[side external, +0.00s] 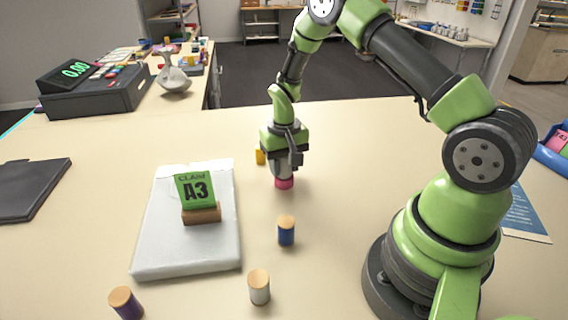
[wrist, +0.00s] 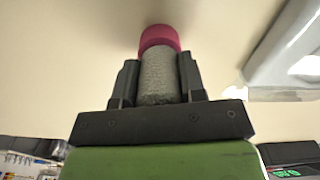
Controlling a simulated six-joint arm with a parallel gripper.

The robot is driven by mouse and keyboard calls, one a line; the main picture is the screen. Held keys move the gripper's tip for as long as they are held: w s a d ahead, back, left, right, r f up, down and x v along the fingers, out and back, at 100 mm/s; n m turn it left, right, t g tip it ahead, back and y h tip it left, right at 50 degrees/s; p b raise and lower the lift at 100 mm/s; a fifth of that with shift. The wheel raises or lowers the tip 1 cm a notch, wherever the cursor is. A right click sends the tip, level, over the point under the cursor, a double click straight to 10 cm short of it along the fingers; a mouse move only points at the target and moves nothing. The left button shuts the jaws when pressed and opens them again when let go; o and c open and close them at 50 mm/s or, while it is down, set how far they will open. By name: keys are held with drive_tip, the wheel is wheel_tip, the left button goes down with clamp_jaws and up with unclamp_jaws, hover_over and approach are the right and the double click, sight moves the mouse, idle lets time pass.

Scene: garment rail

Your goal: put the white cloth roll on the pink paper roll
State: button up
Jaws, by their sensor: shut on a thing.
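My gripper (side external: 284,164) points down over the table and is shut on the white cloth roll. In the wrist view the roll (wrist: 159,76) is a pale grey, rough-textured cylinder between the two fingers. The pink paper roll (side external: 285,183) stands on the table directly below my gripper. In the wrist view the pink roll (wrist: 159,37) shows at the far end of the cloth roll, roughly in line with it. The two look in contact, but I cannot tell for sure. The fingers hide most of the cloth roll in the side view.
A blue spool (side external: 286,232), a white spool (side external: 259,290) and a purple spool (side external: 126,304) stand nearer the camera. A yellow item (side external: 260,157) is just left of my gripper. The table right of the pink roll is clear.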

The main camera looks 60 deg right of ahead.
drive_tip(key=shift+f, duration=0.15)
drive_tip(key=o, duration=0.9)
drive_tip(key=shift+r, duration=0.5)
wheel_tip(320, 180, up, 11)
drive_tip(key=shift+r, duration=0.2)
drive_tip(key=s+a+r+t, duration=0.2)
drive_tip(key=s+a+r, duration=0.25)
drive_tip(key=r, duration=0.55)
drive_tip(key=s+a+r+t, duration=0.1)
drive_tip(key=s+a+r, duration=0.1)
drive_tip(key=s, duration=0.2)
drive_tip(key=s+a+r+n+t+y, duration=0.1)
drive_tip(key=s+a+r+t, duration=0.1)
drive_tip(key=s, duration=0.3)
drive_tip(key=s+a+r+n+t+y, duration=0.1)
drive_tip(key=s+a+t, duration=0.1)
drive_tip(key=s, duration=0.3)
drive_tip(key=shift+s+a+r, duration=0.1)
drive_tip(key=shift+a+r, duration=0.3)
drive_tip(key=shift+a, duration=0.45)
